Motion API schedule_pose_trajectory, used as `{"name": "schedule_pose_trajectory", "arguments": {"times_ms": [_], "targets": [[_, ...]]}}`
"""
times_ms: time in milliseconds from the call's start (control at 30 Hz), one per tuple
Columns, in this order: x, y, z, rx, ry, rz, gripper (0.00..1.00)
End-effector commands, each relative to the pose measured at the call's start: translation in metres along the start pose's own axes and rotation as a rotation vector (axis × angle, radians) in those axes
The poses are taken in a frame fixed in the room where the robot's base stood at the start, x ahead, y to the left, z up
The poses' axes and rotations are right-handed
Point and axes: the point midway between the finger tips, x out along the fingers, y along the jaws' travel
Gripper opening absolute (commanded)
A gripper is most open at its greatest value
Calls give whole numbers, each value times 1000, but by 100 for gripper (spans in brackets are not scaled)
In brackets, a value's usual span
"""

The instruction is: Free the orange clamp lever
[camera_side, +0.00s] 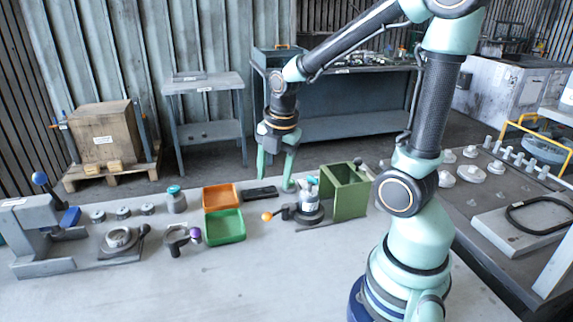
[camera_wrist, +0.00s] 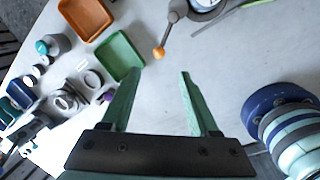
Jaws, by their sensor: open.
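The orange clamp lever (camera_side: 267,216) has an orange ball at its end and a dark shaft running right to a round grey clamp base (camera_side: 308,214). In the wrist view the ball (camera_wrist: 158,53) lies just beyond my fingertips, and the shaft runs up toward the top edge. My gripper (camera_side: 275,172) points down above the bench, above and behind the lever in the side view. Its two green fingers are apart with nothing between them (camera_wrist: 161,76). The gripper does not touch the lever. The clamp base is cut off at the top of the wrist view.
A green tray (camera_side: 225,240) and an orange tray (camera_side: 219,185) stand left of the lever. A green box-shaped stand (camera_side: 347,190) is close on the right of the clamp base. A purple-knobbed fixture (camera_side: 177,250) is farther left. The front bench surface is clear.

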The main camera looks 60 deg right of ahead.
Motion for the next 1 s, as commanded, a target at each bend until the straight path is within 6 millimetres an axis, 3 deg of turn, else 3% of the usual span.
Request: {"name": "schedule_pose_trajectory", "arguments": {"times_ms": [267,400,433,567,1000], "targets": [[-1,0,0,0,0,0,61],[-2,3,1,34,2,-7,8],[-2,5,2,57,4,-11,0],[-3,20,7,256,13,-54,0],[7,83,29,1285,-83,-286,0]]}}
